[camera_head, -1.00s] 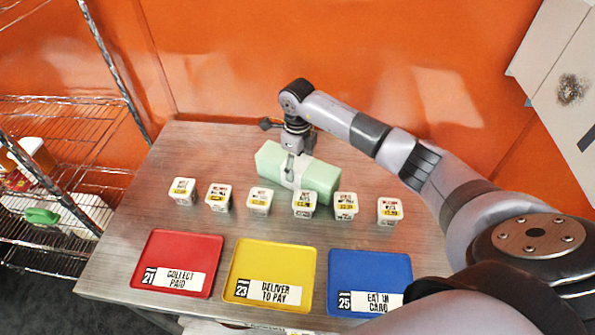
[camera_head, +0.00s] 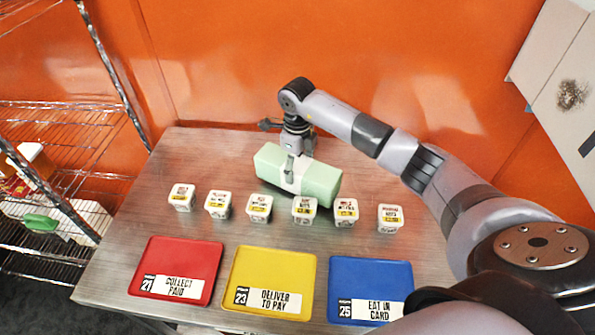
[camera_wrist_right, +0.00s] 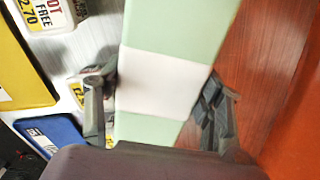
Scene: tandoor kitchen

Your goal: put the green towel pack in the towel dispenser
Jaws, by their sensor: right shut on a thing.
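The green towel pack (camera_head: 321,181) is a long pale green block with a white band round its middle. It is at the back half of the steel table, behind the row of tubs. My right gripper (camera_head: 294,172) is above it and shut across the white band. In the right wrist view the pack (camera_wrist_right: 185,28) runs between the two fingers of the gripper (camera_wrist_right: 160,112), one on each side of the band. Whether the pack touches the table is hard to tell. The towel dispenser cannot be made out in these views. My left gripper is not in view.
Several small white labelled tubs (camera_head: 259,208) stand in a row in front of the pack. Red (camera_head: 196,258), yellow (camera_head: 290,262) and blue (camera_head: 366,273) trays lie along the table's front. A wire rack (camera_head: 60,170) stands at the left. An orange wall (camera_head: 230,60) closes the back.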

